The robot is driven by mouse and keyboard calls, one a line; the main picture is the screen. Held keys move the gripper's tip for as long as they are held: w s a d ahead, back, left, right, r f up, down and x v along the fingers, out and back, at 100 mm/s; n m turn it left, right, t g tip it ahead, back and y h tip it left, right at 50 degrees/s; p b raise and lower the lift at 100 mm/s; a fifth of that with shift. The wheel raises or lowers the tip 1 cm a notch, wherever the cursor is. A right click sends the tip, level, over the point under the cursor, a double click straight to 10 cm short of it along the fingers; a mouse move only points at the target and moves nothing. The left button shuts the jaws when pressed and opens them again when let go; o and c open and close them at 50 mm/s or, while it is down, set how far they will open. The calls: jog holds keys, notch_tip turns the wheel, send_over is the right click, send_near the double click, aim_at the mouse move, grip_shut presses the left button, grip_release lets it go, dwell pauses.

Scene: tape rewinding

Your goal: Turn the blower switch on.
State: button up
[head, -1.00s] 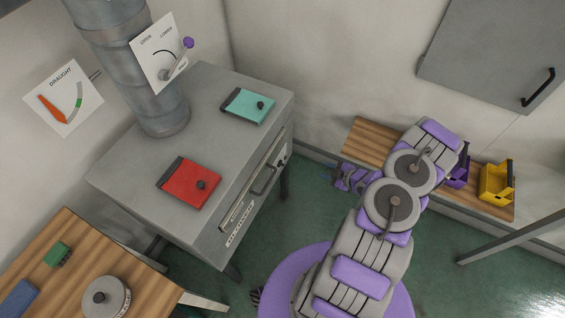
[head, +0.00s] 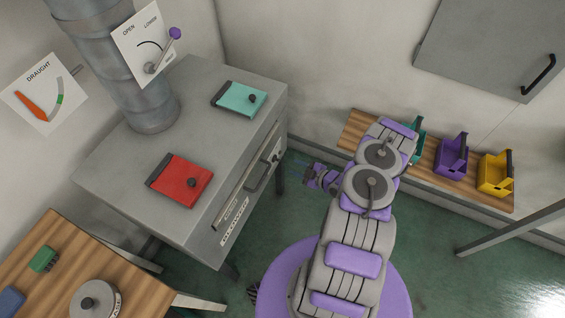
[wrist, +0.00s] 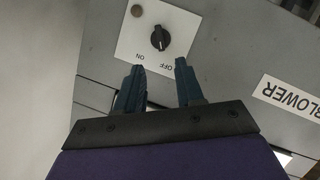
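In the head view my gripper (head: 311,176) is small, near the front of the grey cabinet (head: 120,190); the switch is too small to make out there.
Red (head: 181,182) and teal (head: 240,98) covers lie on the cabinet. A bar handle (head: 262,172) sticks out from its front. A wooden bench (head: 435,172) with purple (head: 452,158) and yellow (head: 495,177) bins stands right. A wooden table (head: 65,265) is lower left.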

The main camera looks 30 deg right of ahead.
aim_at(279, 160)
jog(key=b+x, duration=0.2)
jog(key=x, duration=0.6)
jog(key=shift+w+a+f, duration=0.1)
jog(key=shift+w+a, duration=0.1)
jog(key=shift+w, duration=0.05)
jog(key=shift+c, duration=0.2)
grip_shut()
